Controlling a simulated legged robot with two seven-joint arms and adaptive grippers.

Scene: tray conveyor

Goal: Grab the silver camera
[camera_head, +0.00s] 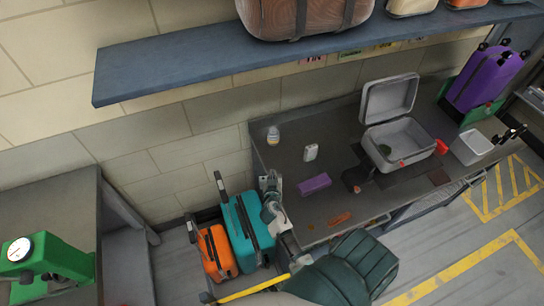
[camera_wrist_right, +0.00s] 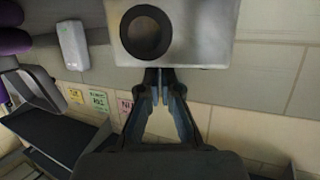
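The silver camera (camera_wrist_right: 205,35), a boxy grey body with a round black lens, fills the top of the right wrist view. My right gripper (camera_wrist_right: 160,78) has its fingertips close together at the camera's lower edge and appears shut on it. In the head view my right gripper (camera_head: 270,190) is at the left end of the dark table, above the teal suitcase. The camera is hard to make out there, as a small grey shape among the fingers. My left gripper is not in view.
The dark table (camera_head: 340,205) holds a white device (camera_head: 311,152), a bottle (camera_head: 273,135), a purple box (camera_head: 314,184) and an open grey case (camera_head: 408,143). Teal (camera_head: 248,235) and orange (camera_head: 217,253) suitcases stand left of it. A shelf (camera_head: 215,55) overhangs behind.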

